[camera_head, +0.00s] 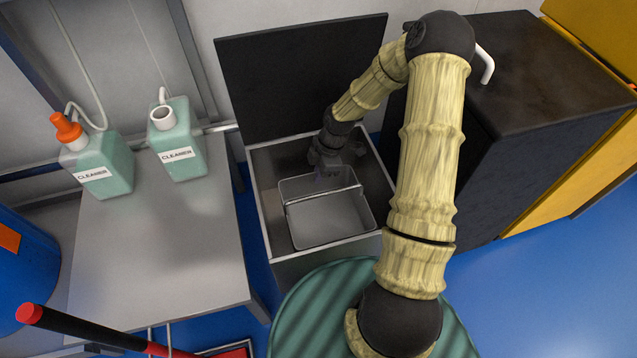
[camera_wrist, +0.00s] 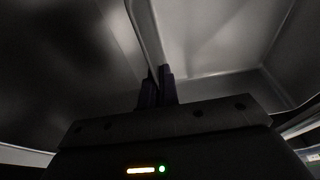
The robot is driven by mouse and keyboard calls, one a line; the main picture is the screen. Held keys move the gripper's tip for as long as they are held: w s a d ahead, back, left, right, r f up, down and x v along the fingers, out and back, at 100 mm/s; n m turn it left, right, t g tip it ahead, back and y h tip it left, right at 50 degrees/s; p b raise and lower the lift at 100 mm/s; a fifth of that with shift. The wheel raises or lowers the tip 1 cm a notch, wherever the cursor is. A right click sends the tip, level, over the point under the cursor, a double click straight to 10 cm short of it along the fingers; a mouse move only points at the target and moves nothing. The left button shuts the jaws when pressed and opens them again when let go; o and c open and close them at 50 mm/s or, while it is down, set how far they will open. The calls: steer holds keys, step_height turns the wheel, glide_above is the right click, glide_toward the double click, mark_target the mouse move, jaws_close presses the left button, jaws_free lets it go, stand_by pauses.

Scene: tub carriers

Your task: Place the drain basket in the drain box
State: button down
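The drain box (camera_head: 262,190) is an open grey metal box with its black lid (camera_head: 300,75) raised at the back. The drain basket (camera_head: 330,224) is a light grey tub with a thin bar or divider across its middle. It sits within the box walls; I cannot tell whether it touches the floor. My gripper (camera_head: 320,178) reaches down into the box over the basket's far half. In the wrist view, its dark fingers (camera_wrist: 157,86) are close together with the basket's thin bar (camera_wrist: 147,32) running between them. The fingertips are dim and partly hidden in the head view.
A grey table (camera_head: 165,245) at left bears two green cleaner bottles, one orange-capped (camera_head: 103,165) and one white-capped (camera_head: 180,150). A black cabinet (camera_head: 520,90) stands to the right. A green ribbed round top (camera_head: 320,310) is in front. Blue floor is clear at right.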

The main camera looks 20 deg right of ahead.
steer(key=b+x, duration=0.1)
steer(key=x, duration=0.1)
steer(key=d+b+x, duration=0.1)
steer(key=x, duration=0.1)
steer(key=shift+f, duration=0.3)
steer(key=shift+r, duration=0.1)
steer(key=c, duration=1.7)
jaws_free()
steer(key=p+v, duration=0.6)
steer(key=v, duration=0.6)
